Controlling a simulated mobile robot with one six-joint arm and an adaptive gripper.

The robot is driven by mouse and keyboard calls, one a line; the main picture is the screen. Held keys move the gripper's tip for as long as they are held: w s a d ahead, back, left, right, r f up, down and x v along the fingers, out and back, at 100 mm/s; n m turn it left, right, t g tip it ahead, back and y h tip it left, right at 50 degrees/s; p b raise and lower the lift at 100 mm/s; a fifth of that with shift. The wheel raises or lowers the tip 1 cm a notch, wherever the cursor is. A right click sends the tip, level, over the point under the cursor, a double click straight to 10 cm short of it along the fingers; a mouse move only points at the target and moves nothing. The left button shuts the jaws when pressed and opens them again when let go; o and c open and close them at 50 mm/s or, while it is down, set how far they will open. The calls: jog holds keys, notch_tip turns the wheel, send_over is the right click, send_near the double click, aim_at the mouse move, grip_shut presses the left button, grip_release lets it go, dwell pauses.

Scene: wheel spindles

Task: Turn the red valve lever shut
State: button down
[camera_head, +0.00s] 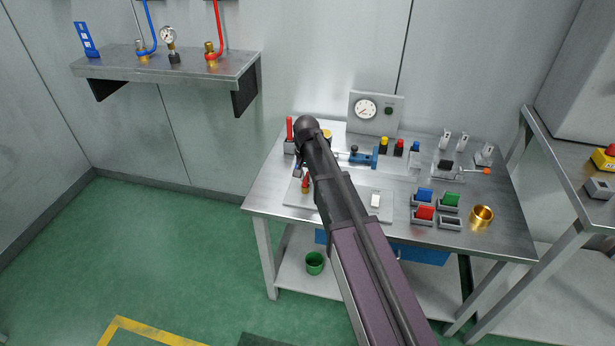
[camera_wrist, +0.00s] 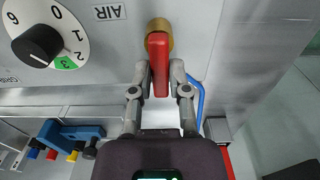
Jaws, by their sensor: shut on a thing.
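The red valve lever (camera_wrist: 159,62) stands out from a brass valve body (camera_wrist: 158,27) on a grey panel (camera_wrist: 215,30), beside an "AIR" label. In the wrist view the lever runs straight down the picture from the brass body. My gripper (camera_wrist: 160,82) has one finger on each side of the lever and is shut on it. In the head view a small red piece, apparently this lever (camera_head: 305,183), shows just left of my arm at the left end of the panel. My arm hides most of the gripper and valve there.
A dial knob (camera_wrist: 37,46) sits beside the valve. A blue vise (camera_head: 362,157), a red-handled item (camera_head: 290,130) and a gauge box (camera_head: 376,113) stand behind on the bench. Coloured blocks (camera_head: 424,195) and a brass cup (camera_head: 482,215) are to the right.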

jog(key=shift+s, duration=0.1)
jog(key=c, duration=0.6)
grip_release()
jog(key=shift+m, duration=0.4)
